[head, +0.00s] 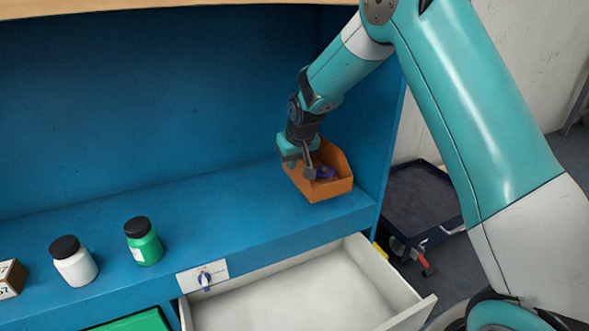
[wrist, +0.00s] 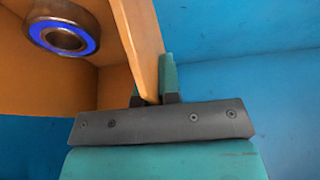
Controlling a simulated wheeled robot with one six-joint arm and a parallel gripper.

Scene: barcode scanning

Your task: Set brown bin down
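The brown bin (head: 333,190) is an orange-brown open box at the right end of the blue shelf, close to the right side panel. It looks upright, on or just above the shelf; I cannot tell whether it touches. A ring-shaped part with a blue band (head: 326,172) lies inside, and it also shows in the wrist view (wrist: 62,37). My gripper (head: 303,170) is at the bin's left wall. In the wrist view its fingers (wrist: 155,92) are closed on both sides of the bin wall (wrist: 138,40).
A white jar (head: 74,265), a green jar (head: 144,244) and a small box (head: 10,279) stand on the shelf's left part. An open white drawer (head: 310,295) juts out below. A dark cart (head: 420,205) stands right of the shelf. The shelf's middle is clear.

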